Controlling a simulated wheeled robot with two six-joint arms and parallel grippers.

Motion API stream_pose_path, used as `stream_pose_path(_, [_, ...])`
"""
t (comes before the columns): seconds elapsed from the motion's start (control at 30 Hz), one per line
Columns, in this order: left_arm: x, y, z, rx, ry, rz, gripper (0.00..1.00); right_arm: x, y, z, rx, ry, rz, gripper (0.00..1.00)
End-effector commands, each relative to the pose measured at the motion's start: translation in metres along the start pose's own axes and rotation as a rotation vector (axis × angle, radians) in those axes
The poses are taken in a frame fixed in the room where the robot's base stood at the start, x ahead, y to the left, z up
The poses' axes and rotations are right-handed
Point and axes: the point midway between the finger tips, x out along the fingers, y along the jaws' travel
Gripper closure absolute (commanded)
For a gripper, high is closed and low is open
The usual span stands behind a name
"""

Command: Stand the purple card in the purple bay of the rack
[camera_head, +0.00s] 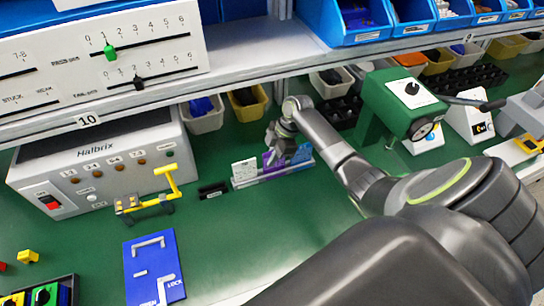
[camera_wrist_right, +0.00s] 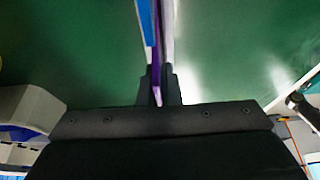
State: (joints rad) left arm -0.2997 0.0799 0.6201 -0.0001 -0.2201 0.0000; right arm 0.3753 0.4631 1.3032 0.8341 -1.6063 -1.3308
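The rack (camera_head: 272,175) is a low, pale strip on the green bench. A white card (camera_head: 244,169) stands at its left end and a blue card (camera_head: 301,153) towards its right. The purple card (camera_head: 267,158) shows between them, partly hidden by my right gripper (camera_head: 279,143). In the right wrist view, the purple card (camera_wrist_right: 156,62) is seen edge-on between the fingers of my right gripper (camera_wrist_right: 159,75), which look closed on it. A blue edge and a pale edge lie close beside it. Whether its foot is fully seated is hidden. My left gripper is not in view.
A black block (camera_head: 213,190) lies just left of the rack. A green machine (camera_head: 395,105) stands to the right. A shelf (camera_head: 270,62) overhangs the back.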

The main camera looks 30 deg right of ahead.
Motion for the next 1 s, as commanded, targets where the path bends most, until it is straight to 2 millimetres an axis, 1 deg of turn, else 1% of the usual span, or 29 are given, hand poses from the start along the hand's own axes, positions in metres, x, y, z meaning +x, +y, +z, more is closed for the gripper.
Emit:
stream_pose_path(0.33, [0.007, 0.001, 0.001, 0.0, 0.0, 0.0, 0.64, 0.009, 0.0, 0.004, 0.001, 0.0, 0.0, 1.0])
stream_pose_path(0.4, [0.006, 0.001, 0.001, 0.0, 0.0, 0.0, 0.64, 0.008, 0.0, 0.003, 0.0, 0.0, 0.0, 0.88])
stream_pose_path(0.53, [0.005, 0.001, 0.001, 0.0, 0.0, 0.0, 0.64, 0.008, 0.0, 0.003, 0.0, 0.0, 0.0, 0.71])
stream_pose_path(0.83, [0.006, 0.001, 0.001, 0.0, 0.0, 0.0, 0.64, 0.006, 0.0, 0.004, 0.0, -0.001, 0.001, 0.71])
stream_pose_path(0.93, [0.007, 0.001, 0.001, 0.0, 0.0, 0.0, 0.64, -0.001, 0.001, 0.004, -0.001, -0.002, 0.003, 0.71])
stream_pose_path(1.0, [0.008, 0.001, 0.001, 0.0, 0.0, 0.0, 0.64, -0.01, 0.001, 0.004, -0.001, -0.002, 0.005, 0.71])
